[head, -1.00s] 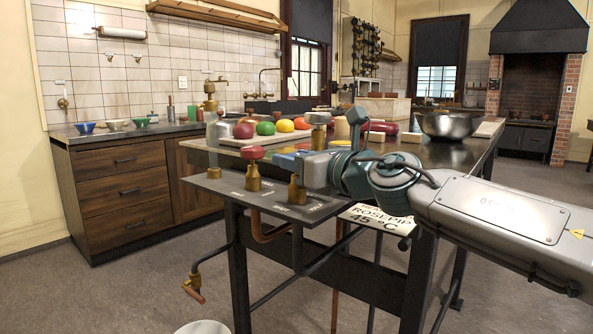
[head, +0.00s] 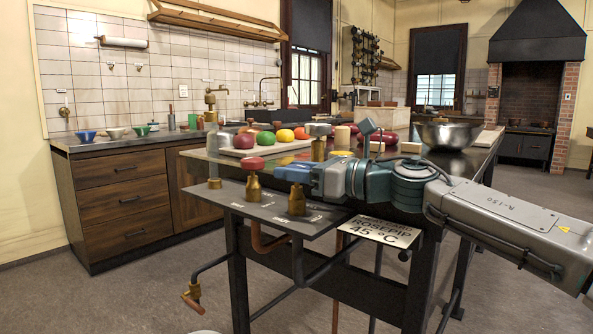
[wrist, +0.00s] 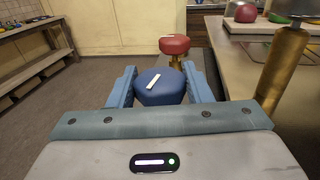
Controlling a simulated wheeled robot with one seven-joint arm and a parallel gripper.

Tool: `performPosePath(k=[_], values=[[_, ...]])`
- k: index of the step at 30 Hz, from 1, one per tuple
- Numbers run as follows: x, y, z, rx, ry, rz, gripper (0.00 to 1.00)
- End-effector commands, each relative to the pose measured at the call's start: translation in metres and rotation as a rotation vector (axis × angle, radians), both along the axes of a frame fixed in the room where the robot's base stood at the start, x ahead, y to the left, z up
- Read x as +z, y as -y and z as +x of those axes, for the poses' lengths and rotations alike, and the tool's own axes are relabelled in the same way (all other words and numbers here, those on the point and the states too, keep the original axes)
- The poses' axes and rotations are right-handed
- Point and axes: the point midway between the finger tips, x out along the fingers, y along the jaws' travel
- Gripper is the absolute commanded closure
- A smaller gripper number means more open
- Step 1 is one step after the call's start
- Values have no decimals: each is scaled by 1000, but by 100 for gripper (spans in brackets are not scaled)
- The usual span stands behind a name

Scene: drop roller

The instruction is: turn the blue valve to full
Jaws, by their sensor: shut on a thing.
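My gripper (head: 292,172) comes in from the right over the dark valve shelf. It is shut on the blue valve's round handle, which sits between its two blue fingers. The blue valve (wrist: 160,88) shows in the wrist view, with a white mark on top running from lower left to upper right. In the head view the fingers hide most of the handle, and the brass stem (head: 297,200) shows below. A red valve (head: 253,165) on a brass stem stands just to the left, and it also shows beyond the blue one in the wrist view (wrist: 174,44).
The shelf (head: 262,213) has small labels by the valves. A sign (head: 381,230) reading "ROSEPIP 45 °C" hangs below its right end. A brass post (wrist: 285,68) rises on the right in the wrist view. A metal bowl (head: 447,134) stands on the table behind.

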Motion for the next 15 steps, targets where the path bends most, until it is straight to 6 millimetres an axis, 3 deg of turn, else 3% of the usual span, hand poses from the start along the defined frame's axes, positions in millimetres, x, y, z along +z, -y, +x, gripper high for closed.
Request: performPosePath(k=[5,6,8,15], values=[[-1,0,0,0,0,-2,78],[-1,0,0,0,0,-2,52],[-1,0,0,-1,0,-2,36],[0,0,0,-2,0,-1,34]])
